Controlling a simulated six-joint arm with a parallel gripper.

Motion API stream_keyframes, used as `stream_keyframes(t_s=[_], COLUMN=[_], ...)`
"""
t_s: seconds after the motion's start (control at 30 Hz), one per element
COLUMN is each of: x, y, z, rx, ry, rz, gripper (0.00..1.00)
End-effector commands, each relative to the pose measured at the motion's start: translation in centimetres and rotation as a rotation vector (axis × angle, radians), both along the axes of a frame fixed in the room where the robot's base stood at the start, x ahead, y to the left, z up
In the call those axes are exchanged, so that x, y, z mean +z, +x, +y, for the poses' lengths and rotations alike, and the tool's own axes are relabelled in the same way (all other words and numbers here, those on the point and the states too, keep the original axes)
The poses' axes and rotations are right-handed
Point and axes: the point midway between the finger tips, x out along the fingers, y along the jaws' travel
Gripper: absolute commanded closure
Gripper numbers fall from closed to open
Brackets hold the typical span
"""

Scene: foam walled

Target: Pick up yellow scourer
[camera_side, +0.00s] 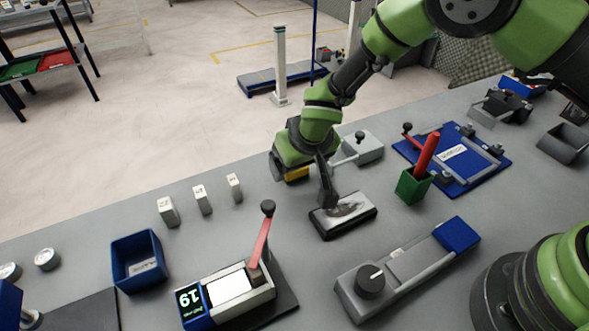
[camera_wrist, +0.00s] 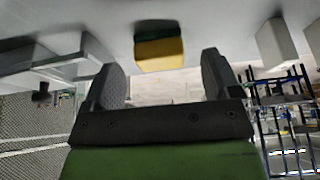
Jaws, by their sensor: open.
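The yellow scourer (camera_side: 296,174) is on the grey bench in the side view, mostly hidden behind my wrist. In the wrist view the scourer (camera_wrist: 160,52) shows as a yellow block with a dark green layer, centred just beyond the fingertips. My gripper (camera_side: 327,190) is low over the bench, to the right of the scourer in the side view. In the wrist view my gripper (camera_wrist: 164,72) has its two fingers apart, with nothing between them. The scourer is not touched by the fingers there.
A grey fixture with a knob (camera_side: 362,147) stands behind. A green cup (camera_side: 411,187) with a red handle stands to the right. Small pale blocks (camera_side: 202,200) stand left.

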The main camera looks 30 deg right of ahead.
Motion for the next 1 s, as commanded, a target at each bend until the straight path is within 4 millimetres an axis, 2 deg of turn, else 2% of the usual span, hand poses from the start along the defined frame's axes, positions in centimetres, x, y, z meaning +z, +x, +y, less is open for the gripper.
stream_keyframes(t_s=[0.03, 0.17, 0.43, 0.47, 0.67, 0.7, 1.0], x=[-0.8, -1.9, -2.0, -2.1, -2.0, -2.0, -1.5], y=[0.2, 0.7, 0.9, 0.8, 0.8, 0.8, 0.9], z=[0.0, 0.0, 0.0, 0.0, 0.0, 0.0, 0.0], rx=[-0.001, -0.001, 0.000, 0.000, 0.000, 0.000, -0.001], ry=[-0.001, 0.000, 0.000, 0.000, 0.000, 0.000, 0.001], rz=[0.002, 0.001, 0.000, 0.000, 0.000, 0.000, -0.001], gripper=[0.17, 0.17, 0.17, 0.22, 0.68, 0.71, 0.71])
